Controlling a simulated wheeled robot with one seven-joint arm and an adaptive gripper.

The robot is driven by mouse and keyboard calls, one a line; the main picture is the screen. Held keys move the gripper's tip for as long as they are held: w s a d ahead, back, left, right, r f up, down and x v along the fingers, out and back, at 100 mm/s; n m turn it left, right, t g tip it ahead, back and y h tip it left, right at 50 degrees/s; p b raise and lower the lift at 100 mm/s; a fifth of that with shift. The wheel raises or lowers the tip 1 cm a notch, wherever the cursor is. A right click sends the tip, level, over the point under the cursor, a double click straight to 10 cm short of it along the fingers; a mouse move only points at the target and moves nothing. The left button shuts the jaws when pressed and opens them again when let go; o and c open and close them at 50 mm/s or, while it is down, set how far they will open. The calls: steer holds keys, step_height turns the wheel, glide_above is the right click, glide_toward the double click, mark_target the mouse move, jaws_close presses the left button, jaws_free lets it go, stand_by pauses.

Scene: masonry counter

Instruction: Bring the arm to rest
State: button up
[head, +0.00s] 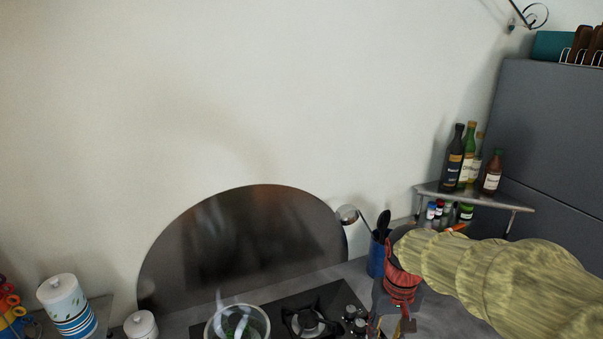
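My arm comes in from the right edge in the head view, its links covered in a yellowish streaked texture. It ends in my gripper (391,318), a grey and red end that points downward over the counter, just right of the stove. The lower part of the gripper is cut off by the bottom edge, so its fingertips and anything between them are hard to make out. I cannot tell whether it is open or shut.
A black hob (330,302) holds a steaming pot (238,322). A blue utensil holder (376,258) stands close behind my gripper. A corner shelf (480,197) carries bottles (467,160) beside a grey fridge (550,150). Canisters (66,300) stand at left. The wall above is clear.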

steer(key=s+r+t+b, duration=0.2)
steer(key=s, duration=0.6)
steer(key=s+r+t+b, duration=0.2)
steer(key=s+r+t, duration=0.1)
steer(key=s, duration=0.5)
steer(key=shift+s, duration=0.35)
